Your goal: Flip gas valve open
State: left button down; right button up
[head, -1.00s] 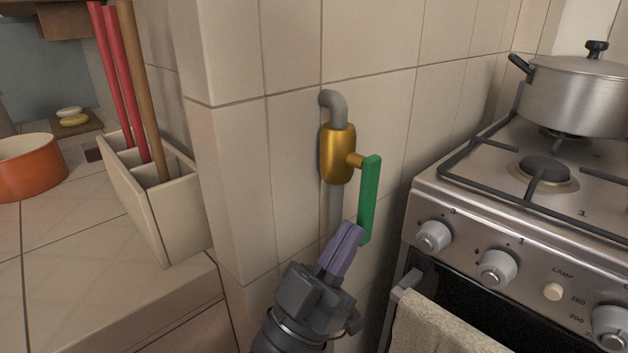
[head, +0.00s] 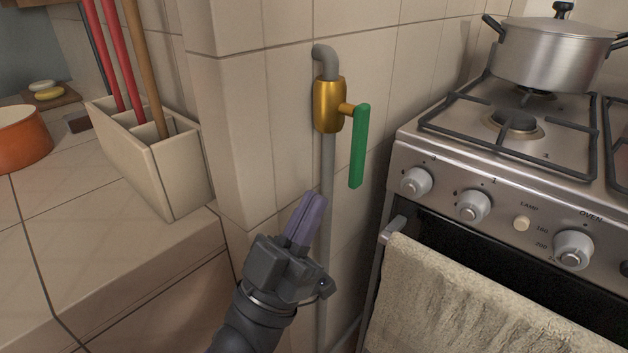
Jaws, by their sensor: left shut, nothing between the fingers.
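The gas valve has a brass body (head: 328,106) on a grey vertical pipe (head: 327,170) along the tiled wall. Its green handle (head: 360,146) hangs straight down, parallel to the pipe, a little to the right of it. My left gripper (head: 315,200) is below and to the left of the handle, in front of the pipe. Its purple fingers are shut together with nothing between them and stand apart from the handle. My right gripper is not in view.
A steel stove (head: 475,195) with knobs and a towel (head: 450,300) on its door stands close on the right. A pot (head: 555,55) sits on it. On the left counter stand a utensil holder (head: 160,180) and an orange pot (head: 22,140).

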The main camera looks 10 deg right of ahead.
pick_arm(q)
jog(key=v, duration=0.8)
jog(key=shift+f+p, duration=0.25)
jog(key=shift+p, duration=0.15)
jog(key=shift+s+a, duration=0.1)
